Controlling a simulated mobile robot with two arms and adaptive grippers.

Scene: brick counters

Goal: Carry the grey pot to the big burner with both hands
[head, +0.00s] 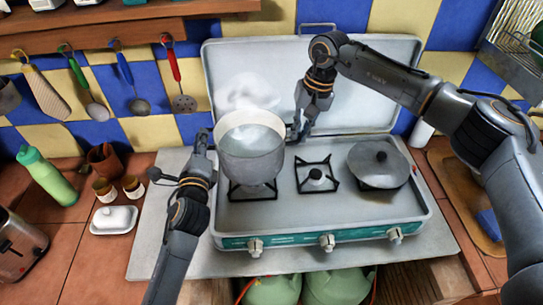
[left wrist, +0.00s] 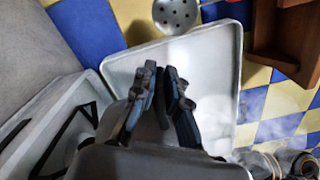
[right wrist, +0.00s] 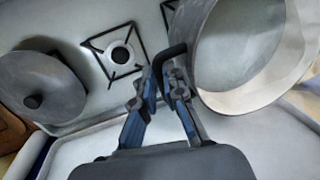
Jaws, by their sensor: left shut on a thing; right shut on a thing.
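The grey pot (head: 251,150) is upright over the left burner (head: 252,190) of the stove. I cannot tell whether it touches the grate. It also shows at the upper right of the right wrist view (right wrist: 240,45). My left gripper (head: 203,142) is shut on the pot's left handle, and its fingers fill the middle of the left wrist view (left wrist: 165,90). My right gripper (head: 299,132) is shut on the pot's right handle, a dark handle between its fingers in the right wrist view (right wrist: 163,75). The handles are largely hidden by the fingers.
The middle burner (head: 317,178) is bare. A lidded pan (head: 379,165) covers the right side of the stove. The raised stove lid (head: 350,80) stands behind. A green bottle (head: 47,176), cups (head: 133,187) and a white butter dish (head: 114,220) stand at left.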

